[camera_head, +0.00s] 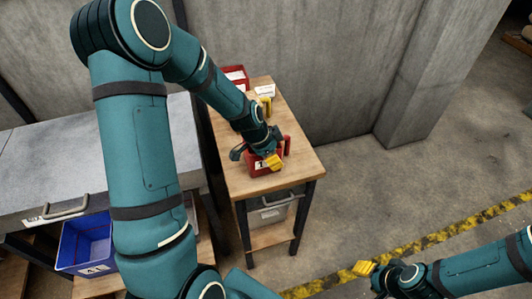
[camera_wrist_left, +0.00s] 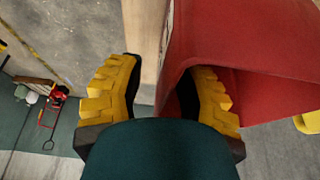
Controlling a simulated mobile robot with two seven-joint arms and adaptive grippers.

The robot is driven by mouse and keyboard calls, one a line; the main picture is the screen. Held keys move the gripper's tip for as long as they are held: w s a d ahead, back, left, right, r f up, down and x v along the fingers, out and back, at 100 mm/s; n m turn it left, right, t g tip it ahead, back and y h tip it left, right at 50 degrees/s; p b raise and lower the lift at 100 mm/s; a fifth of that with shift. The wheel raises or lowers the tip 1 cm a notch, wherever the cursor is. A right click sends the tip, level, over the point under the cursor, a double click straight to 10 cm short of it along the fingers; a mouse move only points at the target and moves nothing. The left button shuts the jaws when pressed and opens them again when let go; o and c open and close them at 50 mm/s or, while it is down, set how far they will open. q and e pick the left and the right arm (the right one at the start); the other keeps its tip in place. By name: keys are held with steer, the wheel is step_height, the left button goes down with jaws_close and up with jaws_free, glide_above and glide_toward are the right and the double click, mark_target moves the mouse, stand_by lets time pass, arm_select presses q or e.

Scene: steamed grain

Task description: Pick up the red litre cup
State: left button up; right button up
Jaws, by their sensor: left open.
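The red litre cup (camera_head: 254,170) stands on the small wooden-topped table (camera_head: 300,165), near its front edge, with a white label on its side. In the left wrist view its red wall (camera_wrist_left: 240,40) fills the upper right. My left gripper (camera_head: 262,160) is at the cup, partly covering it. In the left wrist view its yellow fingers (camera_wrist_left: 158,90) are apart. The right-hand finger overlaps the red wall, and I cannot tell whether it touches. My right gripper (camera_head: 372,270) is at the bottom right of the head view, away from the table; its finger opening is unclear.
A yellow object (camera_head: 266,104), a white card (camera_head: 265,91) and a red container (camera_head: 236,74) are at the table's back. A grey bin (camera_head: 268,213) sits below. A blue bin (camera_head: 88,243) is at left. Concrete walls stand behind; the floor at right is open.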

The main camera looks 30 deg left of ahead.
arm_select(q)
steer(key=shift+f, duration=0.1)
jaws_close()
stand_by(0.3)
